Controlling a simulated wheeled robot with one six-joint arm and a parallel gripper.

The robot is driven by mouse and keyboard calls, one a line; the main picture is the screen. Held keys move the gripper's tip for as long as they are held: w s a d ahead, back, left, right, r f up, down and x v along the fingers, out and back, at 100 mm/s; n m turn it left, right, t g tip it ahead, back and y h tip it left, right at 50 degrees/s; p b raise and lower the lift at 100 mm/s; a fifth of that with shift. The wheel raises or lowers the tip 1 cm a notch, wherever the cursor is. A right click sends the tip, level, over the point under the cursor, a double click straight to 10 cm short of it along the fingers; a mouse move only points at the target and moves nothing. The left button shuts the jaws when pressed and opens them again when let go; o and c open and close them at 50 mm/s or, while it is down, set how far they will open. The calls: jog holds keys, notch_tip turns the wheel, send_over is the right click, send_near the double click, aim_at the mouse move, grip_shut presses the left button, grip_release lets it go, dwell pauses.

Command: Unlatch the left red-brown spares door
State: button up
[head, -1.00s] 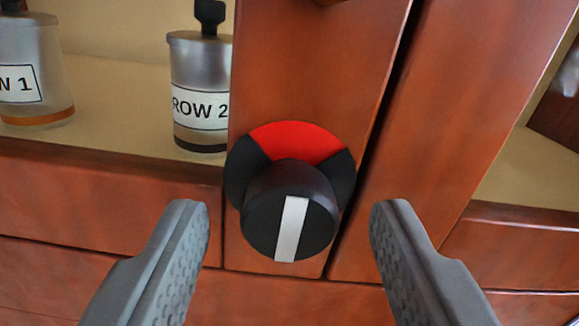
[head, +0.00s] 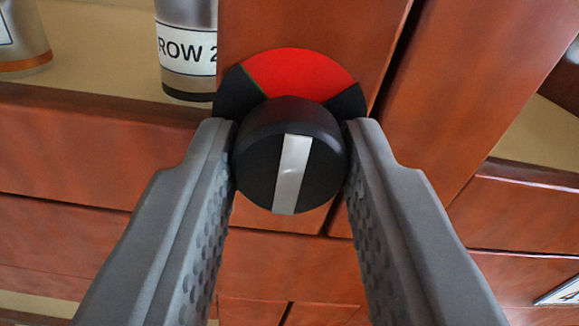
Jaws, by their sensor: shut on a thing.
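The left red-brown door's frame (head: 300,22) fills the top middle of the head view. A black round latch knob (head: 255,150) with a white stripe sits on it. The stripe runs nearly upright, leaning slightly right at its top. Behind the knob is a disc with a red sector (head: 300,72) showing above and black parts at either side. My gripper (head: 290,150) is shut on the knob, one finger on its left side and one on its right. The fingers hide the lower edges of the disc.
A jar labelled "ROW 2" (head: 187,50) and part of another jar (head: 22,38) show behind the door at the upper left. The neighbouring red-brown door (head: 470,90) is at the right, past a dark gap. Drawer fronts (head: 60,230) lie below.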

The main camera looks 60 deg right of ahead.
jog(key=n, duration=0.9)
jog(key=shift+n, duration=0.3)
jog(key=n, duration=0.4)
jog(key=shift+n, duration=2.1)
jog(key=o, duration=1)
jog(key=shift+c, duration=0.2)
